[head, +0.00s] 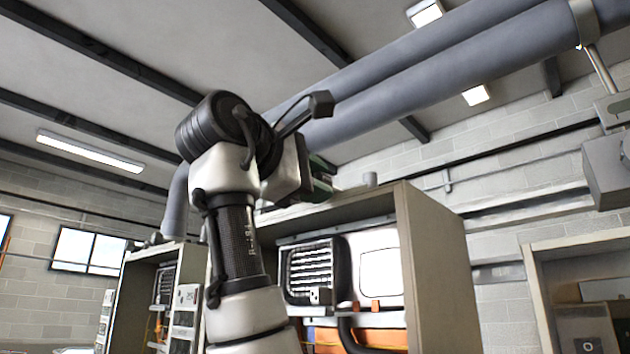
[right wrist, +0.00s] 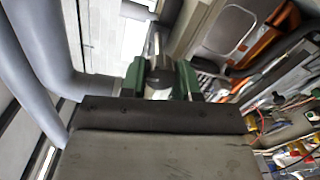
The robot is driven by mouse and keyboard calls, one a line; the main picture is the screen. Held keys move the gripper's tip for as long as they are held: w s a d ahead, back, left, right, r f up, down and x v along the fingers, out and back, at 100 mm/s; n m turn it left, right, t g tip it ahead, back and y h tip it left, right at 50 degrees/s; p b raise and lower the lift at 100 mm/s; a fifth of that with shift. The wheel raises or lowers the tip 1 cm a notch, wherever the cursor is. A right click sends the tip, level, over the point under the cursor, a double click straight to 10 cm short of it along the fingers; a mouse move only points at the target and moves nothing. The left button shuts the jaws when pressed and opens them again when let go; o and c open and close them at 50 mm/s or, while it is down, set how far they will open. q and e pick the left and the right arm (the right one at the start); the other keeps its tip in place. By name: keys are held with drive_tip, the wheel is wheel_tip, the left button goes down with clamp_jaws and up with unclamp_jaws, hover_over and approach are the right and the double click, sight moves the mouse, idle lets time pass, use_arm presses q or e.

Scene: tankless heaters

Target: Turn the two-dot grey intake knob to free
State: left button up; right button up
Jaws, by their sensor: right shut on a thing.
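My right gripper (head: 325,178) is at the top of a beige cabinet (head: 437,262) in the head view, in front of a short light-grey cylinder. In the right wrist view its green fingers (right wrist: 160,78) are shut on a dark grey, rounded knob-like piece (right wrist: 158,75), with a lighter shaft behind it. The jaws and the dark housing cover part of this piece. No dots or setting marks can be made out, so I cannot tell which way it is turned. My left gripper is not in view.
The short grey cylinder (head: 370,179) stands on the cabinet top. Large grey pipes (head: 440,65) run overhead close above my arm. The open cabinet holds a finned unit (head: 311,270) and a white panel (head: 381,273). Another cabinet (head: 535,300) stands at the right.

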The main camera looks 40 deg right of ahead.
drive_tip(key=o, duration=0.9)
drive_tip(key=shift+a, duration=0.1)
drive_tip(key=a, duration=1)
drive_tip(key=shift+s+a+r+b, duration=0.15)
drive_tip(key=shift+s+a+b, duration=0.2)
drive_tip(key=shift+s, duration=0.05)
